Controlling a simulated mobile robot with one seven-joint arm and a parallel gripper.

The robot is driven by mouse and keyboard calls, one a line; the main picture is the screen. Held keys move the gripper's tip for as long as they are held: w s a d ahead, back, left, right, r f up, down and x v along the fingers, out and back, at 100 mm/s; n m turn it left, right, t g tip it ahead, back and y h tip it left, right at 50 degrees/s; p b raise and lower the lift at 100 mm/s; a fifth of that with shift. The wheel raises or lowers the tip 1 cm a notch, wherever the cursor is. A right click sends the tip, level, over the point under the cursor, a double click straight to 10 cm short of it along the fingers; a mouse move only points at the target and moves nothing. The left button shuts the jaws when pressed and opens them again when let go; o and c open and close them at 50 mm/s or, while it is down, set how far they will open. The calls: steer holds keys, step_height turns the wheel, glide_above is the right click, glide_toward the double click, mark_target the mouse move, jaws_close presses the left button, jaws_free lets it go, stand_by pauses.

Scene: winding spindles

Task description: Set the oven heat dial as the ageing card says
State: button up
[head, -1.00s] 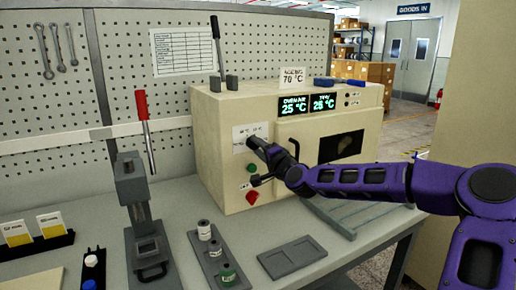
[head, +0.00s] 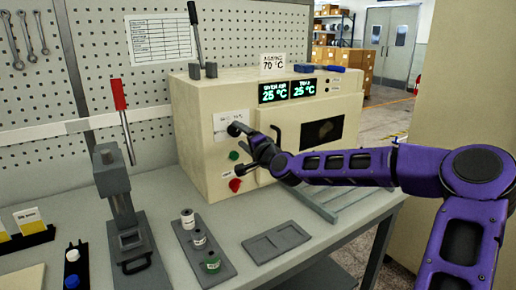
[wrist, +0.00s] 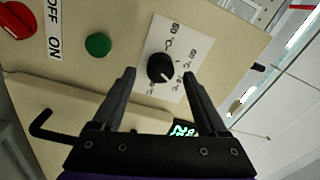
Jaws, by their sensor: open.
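The cream oven (head: 205,110) stands on the bench. The ageing card (head: 272,64) on top of it reads 70 °C. The heat dial is a black round knob (wrist: 161,68) on a white scale plate (wrist: 184,48); its pale pointer mark points to the lower right in the wrist view. In the head view my gripper (head: 245,138) is in front of the plate and hides the dial.
A green button (wrist: 97,44) and red OFF/ON knob (wrist: 14,20) are beside the dial. The oven displays (head: 288,91) read 25 °C. A black door handle (wrist: 41,122) juts out. A red-handled press (head: 122,200) and spool rack (head: 204,250) stand on the bench.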

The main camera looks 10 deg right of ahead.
steer(key=v, duration=1.6)
steer(key=shift+p, duration=0.45)
steer(key=shift+r, duration=0.1)
